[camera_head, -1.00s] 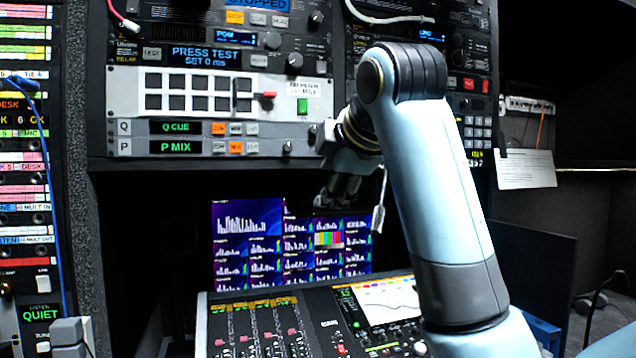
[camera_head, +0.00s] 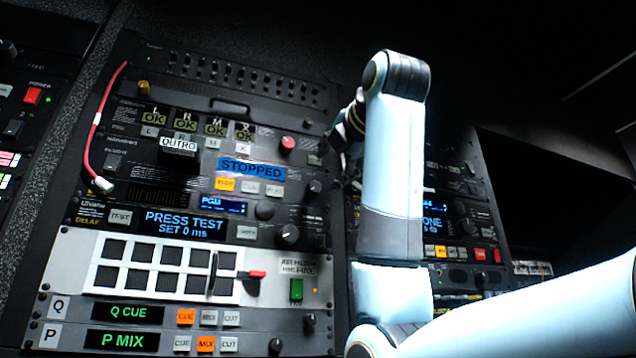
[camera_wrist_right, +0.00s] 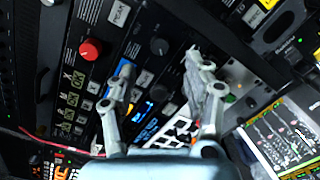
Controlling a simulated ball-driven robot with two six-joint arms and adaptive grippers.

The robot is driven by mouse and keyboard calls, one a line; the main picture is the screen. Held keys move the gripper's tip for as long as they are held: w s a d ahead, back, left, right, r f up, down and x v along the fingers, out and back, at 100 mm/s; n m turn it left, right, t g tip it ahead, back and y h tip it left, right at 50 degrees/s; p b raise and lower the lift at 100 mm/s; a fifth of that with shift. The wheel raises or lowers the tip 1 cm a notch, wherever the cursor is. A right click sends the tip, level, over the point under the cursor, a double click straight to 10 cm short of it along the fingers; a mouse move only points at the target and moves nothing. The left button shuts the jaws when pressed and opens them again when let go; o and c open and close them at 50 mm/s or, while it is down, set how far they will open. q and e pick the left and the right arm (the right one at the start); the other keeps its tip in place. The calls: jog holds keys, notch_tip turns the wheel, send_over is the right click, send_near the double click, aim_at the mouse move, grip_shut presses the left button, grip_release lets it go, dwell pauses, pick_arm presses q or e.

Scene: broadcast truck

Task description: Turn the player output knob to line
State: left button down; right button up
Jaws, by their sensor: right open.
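The player (camera_head: 236,186) is the rack unit with the blue STOPPED display and a row of buttons in the head view. A dark round knob (camera_head: 315,186) sits at its right end, and a dark knob also shows in the right wrist view (camera_wrist_right: 159,46). Its pointer and markings are too small to read. My right gripper (camera_head: 343,172) is just right of this knob, partly hidden behind my forearm. In the right wrist view my right gripper (camera_wrist_right: 160,63) is open and empty, its fingers spread either side of the knob. I cannot tell any contact. My left gripper is not in view.
Below are the delay unit's knob (camera_head: 289,235), a panel with a red-tipped lever (camera_head: 256,274), and the Q CUE unit (camera_head: 128,311). My arm hides part of the right-hand rack.

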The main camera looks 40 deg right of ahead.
aim_at(316, 186)
jog(key=x, duration=0.1)
jog(key=p+x, duration=0.1)
jog(key=x, duration=0.2)
jog(key=shift+w+a+r, duration=0.1)
jog(key=shift+w+a, duration=0.05)
jog(key=shift+a, duration=0.15)
jog(key=shift+p+x, duration=0.45)
jog(key=shift+x, duration=0.65)
jog(key=p+x, duration=0.1)
jog(key=x, duration=0.1)
jog(key=shift+w+d, duration=0.2)
jog(key=shift+w, duration=0.05)
jog(key=shift+w+f, duration=0.1)
jog(key=shift+f, duration=0.15)
jog(key=shift+c, duration=0.4)
jog(key=c, duration=0.9)
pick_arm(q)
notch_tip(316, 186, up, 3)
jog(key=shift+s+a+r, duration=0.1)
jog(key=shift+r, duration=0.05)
pick_arm(e)
grip_shut()
